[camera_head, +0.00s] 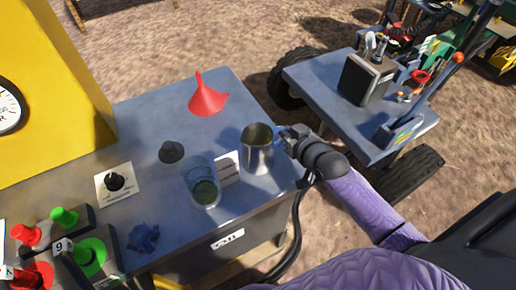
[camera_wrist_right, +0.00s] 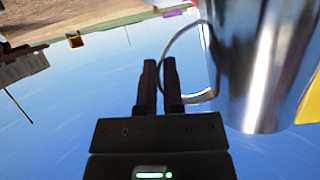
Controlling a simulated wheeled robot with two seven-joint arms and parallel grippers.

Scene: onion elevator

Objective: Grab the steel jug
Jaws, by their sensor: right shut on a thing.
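The steel jug (camera_head: 258,152) stands upright near the right edge of the blue-grey bench top, beside a clear beaker. My right gripper (camera_head: 291,138) reaches it from the right, at its handle side. In the right wrist view, the jug (camera_wrist_right: 262,70) fills the right part of the picture, and its looped handle (camera_wrist_right: 198,94) passes at the fingers of my right gripper (camera_wrist_right: 161,88). The fingers are close together, shut on the handle. Part of the handle is hidden behind the fingers. My left gripper is not in view.
The clear beaker (camera_head: 203,188) and a white label card (camera_head: 228,168) are close left of the jug. A red funnel (camera_head: 206,97) stands behind. A wheeled cart (camera_head: 318,77) stands at right.

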